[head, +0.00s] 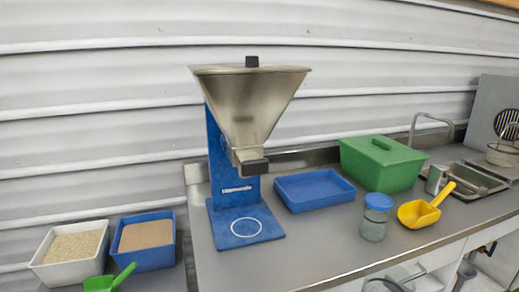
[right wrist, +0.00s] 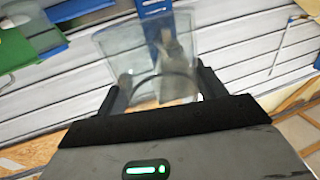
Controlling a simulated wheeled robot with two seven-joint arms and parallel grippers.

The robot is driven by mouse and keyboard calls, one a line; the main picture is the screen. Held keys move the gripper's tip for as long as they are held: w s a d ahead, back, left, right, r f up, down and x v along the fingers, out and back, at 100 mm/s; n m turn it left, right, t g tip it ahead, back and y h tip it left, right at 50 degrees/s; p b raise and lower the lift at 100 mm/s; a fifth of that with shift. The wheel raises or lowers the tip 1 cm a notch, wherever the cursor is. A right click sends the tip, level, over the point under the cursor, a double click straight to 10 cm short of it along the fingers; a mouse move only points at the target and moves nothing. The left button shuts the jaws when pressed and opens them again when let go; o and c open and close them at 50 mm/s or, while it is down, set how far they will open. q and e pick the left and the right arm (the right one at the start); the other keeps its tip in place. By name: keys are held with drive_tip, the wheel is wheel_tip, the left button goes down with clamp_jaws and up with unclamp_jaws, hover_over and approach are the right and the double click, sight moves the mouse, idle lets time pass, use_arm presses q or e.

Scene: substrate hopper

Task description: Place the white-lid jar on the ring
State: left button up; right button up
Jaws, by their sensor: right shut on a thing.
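In the right wrist view my right gripper (right wrist: 161,88) is shut on a clear, see-through jar (right wrist: 118,52), with one finger on each side of it. No white lid can be made out on the jar, so I cannot tell for sure that it is the white-lid jar. In the head view the white ring (head: 246,227) is drawn on the blue base plate (head: 218,236) under the steel hopper (head: 250,100). Nothing stands on the ring. My left gripper is not in view.
A blue-lid jar (head: 375,218) and a yellow scoop (head: 419,214) stand right of the ring. Behind are a blue tray (head: 315,190) and a green lidded box (head: 384,168). White (head: 72,247) and blue (head: 145,240) bins sit left. The grey counter (head: 315,240) is clear in front.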

drive_tip(key=shift+s+d+r+m+t+h, duration=0.1)
drive_tip(key=shift+s+r+m+t+h, duration=0.15)
drive_tip(key=shift+s+h, duration=0.2)
drive_tip(key=shift+s+d+r+m+t+h, duration=0.1)
drive_tip(key=shift+s+m+t+h, duration=0.15)
drive_tip(key=shift+s+m+h, duration=0.15)
drive_tip(key=shift+s+d+f+m+t+h, duration=0.1)
drive_tip(key=shift+s+d+m+t+h, duration=0.1)
drive_tip(key=shift+s+m+h, duration=0.25)
drive_tip(key=shift+s+d+f+m+t+h, duration=0.1)
drive_tip(key=shift+s+d+m+t+h, duration=0.1)
drive_tip(key=shift+s+h, duration=0.3)
drive_tip(key=a+m+h, duration=0.1)
drive_tip(key=a+h, duration=0.1)
drive_tip(key=shift+w+r+m+t+h, duration=0.1)
drive_tip(key=shift+w+m+t+h, duration=0.05)
drive_tip(key=shift+m+t+h, duration=0.2)
drive_tip(key=shift+w+a+r+m+h, duration=0.1)
drive_tip(key=shift+a+r+m+h, duration=0.1)
drive_tip(key=shift+a+m+h, duration=0.45)
drive_tip(key=shift+w+a+r+m+h, duration=0.15)
drive_tip(key=shift+a+m+h, duration=0.15)
drive_tip(key=shift+h, duration=0.5)
drive_tip(key=shift+s, duration=0.1)
